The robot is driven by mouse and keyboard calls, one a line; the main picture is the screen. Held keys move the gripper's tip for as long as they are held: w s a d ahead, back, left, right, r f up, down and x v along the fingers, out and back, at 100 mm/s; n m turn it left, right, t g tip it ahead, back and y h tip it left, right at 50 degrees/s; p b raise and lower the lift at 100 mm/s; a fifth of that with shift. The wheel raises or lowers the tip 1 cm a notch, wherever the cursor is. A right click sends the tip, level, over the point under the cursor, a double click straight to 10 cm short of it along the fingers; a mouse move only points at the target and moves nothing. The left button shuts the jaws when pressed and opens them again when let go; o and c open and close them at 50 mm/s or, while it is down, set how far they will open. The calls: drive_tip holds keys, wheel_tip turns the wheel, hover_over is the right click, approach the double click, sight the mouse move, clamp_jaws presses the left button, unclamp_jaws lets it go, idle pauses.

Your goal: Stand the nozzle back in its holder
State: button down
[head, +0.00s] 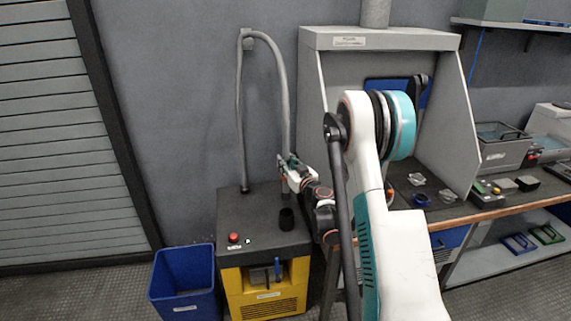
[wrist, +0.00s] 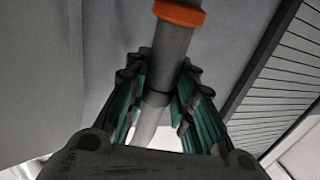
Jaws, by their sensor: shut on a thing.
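My gripper (head: 287,170) is shut on the grey nozzle (head: 285,188), which hangs upright at the end of a grey hose. In the wrist view my gripper (wrist: 160,88) has its teal-sided fingers on both sides of the nozzle (wrist: 172,45), with an orange ring (wrist: 180,12) beyond the fingers. The holder, a short black cup (head: 286,219), stands on the dark top of the yellow machine (head: 266,276). In the head view the nozzle's lower end appears above the cup, apart from it; exact alignment in depth cannot be told.
The hose (head: 283,90) loops over a wall bracket (head: 247,38) and back down to the machine. A red button (head: 234,238) sits on the machine's top. A blue bin (head: 184,280) stands at left. A grey hooded bench (head: 455,217) stands at right, behind my arm.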

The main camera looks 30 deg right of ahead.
drive_tip(key=b, duration=0.3)
hover_over(288, 191)
drive_tip(key=w, duration=0.1)
drive_tip(key=shift+f, duration=6.1)
drive_tip(key=c, duration=1.3)
unclamp_jaws()
wheel_tip(288, 191, up, 10)
drive_tip(key=shift+f, duration=0.1)
